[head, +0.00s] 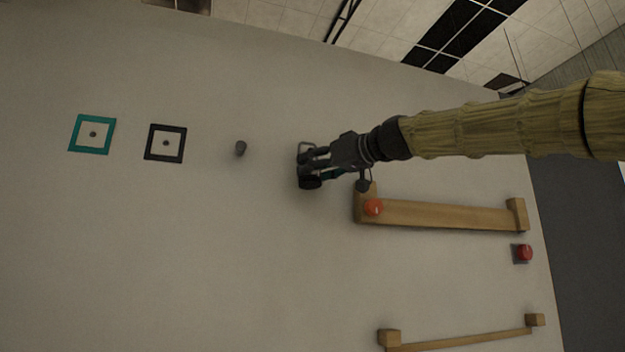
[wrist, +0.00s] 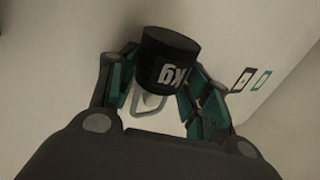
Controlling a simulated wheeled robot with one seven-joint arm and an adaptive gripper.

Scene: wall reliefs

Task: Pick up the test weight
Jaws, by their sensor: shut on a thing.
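The test weight (wrist: 170,60) is a black cylinder with white "kg" lettering and a pale ring handle (wrist: 148,103). In the head view its dark body (head: 311,183) shows at the tip of my gripper (head: 304,164). In the wrist view my gripper (wrist: 162,88) has its two green-and-black fingers on either side of the weight, shut on it. The exact contact points are partly hidden. I cannot tell whether the weight touches the pale surface.
On the pale surface (head: 200,260) are a teal square frame (head: 76,134), a black square frame (head: 149,142) and a small grey peg (head: 240,148). A wooden rail (head: 450,216) with an orange-red knob (head: 373,207) lies close to my gripper. A red button (head: 525,252) and another rail (head: 460,340) are beyond.

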